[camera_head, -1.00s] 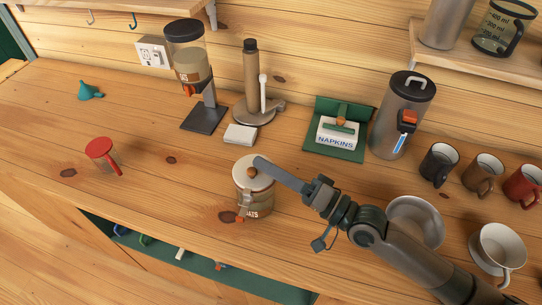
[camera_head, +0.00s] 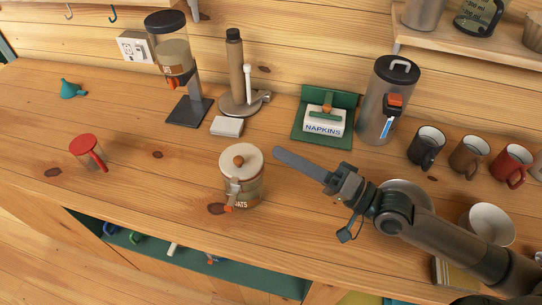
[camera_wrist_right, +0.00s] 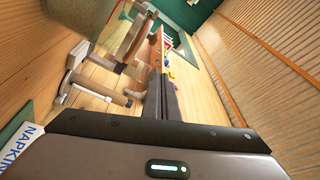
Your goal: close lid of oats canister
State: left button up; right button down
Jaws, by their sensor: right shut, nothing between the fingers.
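The oats canister (camera_head: 245,190) stands upright on the wooden counter in the head view, with part of an "OATS" label showing. Its round cream lid (camera_head: 252,165) with a brown knob lies flat over the top. A metal clasp with an orange tip (camera_head: 233,192) hangs down its front; I cannot tell whether it is fastened. My right gripper (camera_head: 279,153) is shut and empty, just right of the lid and apart from it. Its shut fingers also show in the right wrist view (camera_wrist_right: 168,95). My left gripper is out of view.
A green napkin holder (camera_head: 325,122) and a grey canister (camera_head: 388,100) stand behind my right gripper. Mugs (camera_head: 468,155) and a white bowl (camera_head: 491,225) are at right.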

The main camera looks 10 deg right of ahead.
jog(key=shift+s+d+f+b, duration=0.2)
jog(key=shift+d+f+b, duration=0.1)
jog(key=shift+d, duration=0.3)
jog(key=shift+s+d+f+b, duration=0.15)
jog(key=shift+s+d+b, duration=0.1)
jog(key=shift+d, duration=0.3)
jog(key=shift+r, duration=0.15)
